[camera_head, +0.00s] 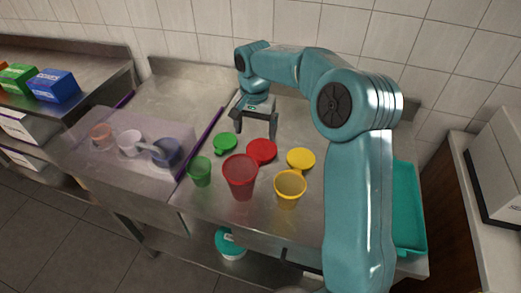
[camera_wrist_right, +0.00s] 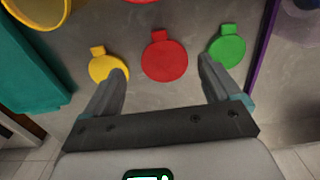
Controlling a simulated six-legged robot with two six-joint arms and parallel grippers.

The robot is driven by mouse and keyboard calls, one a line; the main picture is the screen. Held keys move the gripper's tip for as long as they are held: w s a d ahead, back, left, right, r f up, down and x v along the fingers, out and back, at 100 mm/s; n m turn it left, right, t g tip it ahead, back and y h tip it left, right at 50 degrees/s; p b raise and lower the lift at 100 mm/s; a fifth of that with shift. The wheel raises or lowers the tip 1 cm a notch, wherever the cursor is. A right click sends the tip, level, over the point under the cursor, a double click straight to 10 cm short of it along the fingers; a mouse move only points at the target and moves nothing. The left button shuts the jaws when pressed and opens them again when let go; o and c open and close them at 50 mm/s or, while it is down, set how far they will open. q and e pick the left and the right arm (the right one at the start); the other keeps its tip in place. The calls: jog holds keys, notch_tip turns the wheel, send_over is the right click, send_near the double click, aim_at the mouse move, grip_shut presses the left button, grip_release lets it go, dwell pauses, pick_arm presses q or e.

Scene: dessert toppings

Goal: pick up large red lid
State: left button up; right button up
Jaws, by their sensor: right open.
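The large red lid (camera_head: 262,151) lies flat on the steel table, behind the red cup (camera_head: 240,176). In the right wrist view the red lid (camera_wrist_right: 165,58) lies ahead of the fingers, between the yellow lid (camera_wrist_right: 109,66) and the green lid (camera_wrist_right: 227,47). My right gripper (camera_head: 255,128) is open and empty, pointing down above the table behind the lids. In the right wrist view its open fingers (camera_wrist_right: 160,82) stand apart on either side of the red lid's line. My left gripper is not in view.
A green cup (camera_head: 200,172) and a yellow cup (camera_head: 290,188) stand in front of the lids. A transparent bin (camera_head: 130,170) with several small cups is at left, beside a purple edge strip (camera_head: 215,135). A teal tray (camera_head: 408,205) is at right.

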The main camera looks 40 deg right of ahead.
send_over(257, 161)
jog(key=f, duration=0.6)
jog(key=shift+w+f, duration=0.15)
jog(key=shift+w, duration=0.05)
jog(key=shift+f, duration=0.35)
jog(key=shift+s+a, duration=0.2)
jog(key=shift+s+a+f+p, duration=0.1)
jog(key=shift+s+f+p, duration=0.1)
jog(key=shift+f+p, duration=0.2)
jog(key=f, duration=0.3)
jog(key=f+p, duration=0.1)
jog(key=shift+w+d+f, duration=0.15)
jog(key=shift+w+d, duration=0.15)
jog(key=shift+d, duration=0.05)
jog(key=shift+f, duration=0.15)
jog(key=shift+s+a, duration=0.2)
jog(key=shift+s, duration=0.05)
jog(key=shift+w+d, duration=0.15)
jog(key=shift+w, duration=0.05)
jog(key=c, duration=1.7)
jog(key=shift+s, duration=0.1)
